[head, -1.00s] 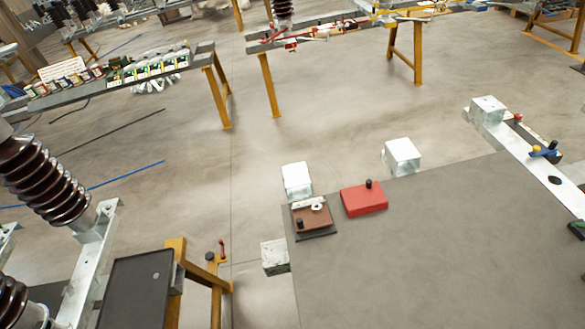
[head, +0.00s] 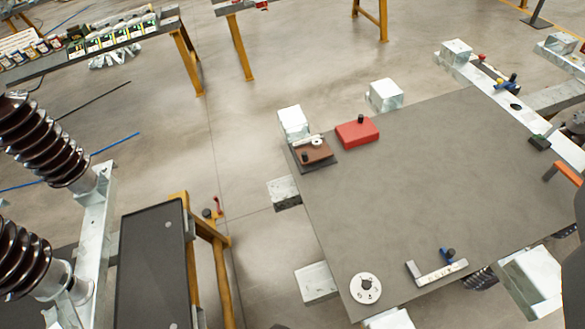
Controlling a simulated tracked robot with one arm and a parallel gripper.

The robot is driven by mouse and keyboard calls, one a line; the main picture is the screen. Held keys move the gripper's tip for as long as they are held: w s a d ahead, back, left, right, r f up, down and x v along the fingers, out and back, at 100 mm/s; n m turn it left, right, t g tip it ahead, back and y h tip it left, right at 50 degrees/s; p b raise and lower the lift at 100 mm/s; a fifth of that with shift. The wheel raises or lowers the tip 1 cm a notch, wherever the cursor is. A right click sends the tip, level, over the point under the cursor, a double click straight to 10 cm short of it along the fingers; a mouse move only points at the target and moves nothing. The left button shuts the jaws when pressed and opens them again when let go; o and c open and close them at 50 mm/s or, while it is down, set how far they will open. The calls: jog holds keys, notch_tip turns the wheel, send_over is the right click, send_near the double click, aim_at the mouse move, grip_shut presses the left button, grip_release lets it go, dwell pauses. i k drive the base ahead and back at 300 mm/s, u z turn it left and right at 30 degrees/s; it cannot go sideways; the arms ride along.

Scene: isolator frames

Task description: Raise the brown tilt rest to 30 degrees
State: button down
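The brown tilt rest (head: 315,152) sits on a dark base at the far left corner of the grey table (head: 430,190). A black knob stands on its near left part, and a pale round piece with a light bar lies at its back edge. It looks flat or nearly so; I cannot read its angle. A dark shape at the right edge may be part of my arm, but no gripper fingers show.
A red box (head: 358,132) with a black knob stands right of the tilt rest. A white dial (head: 365,289) and an L-shaped metal piece (head: 436,272) lie at the near edge. Metal blocks surround the table. A ribbed insulator (head: 45,140) stands left. The table's middle is clear.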

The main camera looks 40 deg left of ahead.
aim_at(313, 148)
jog(key=u, duration=0.05)
jog(key=i, duration=1)
jog(key=u, duration=0.05)
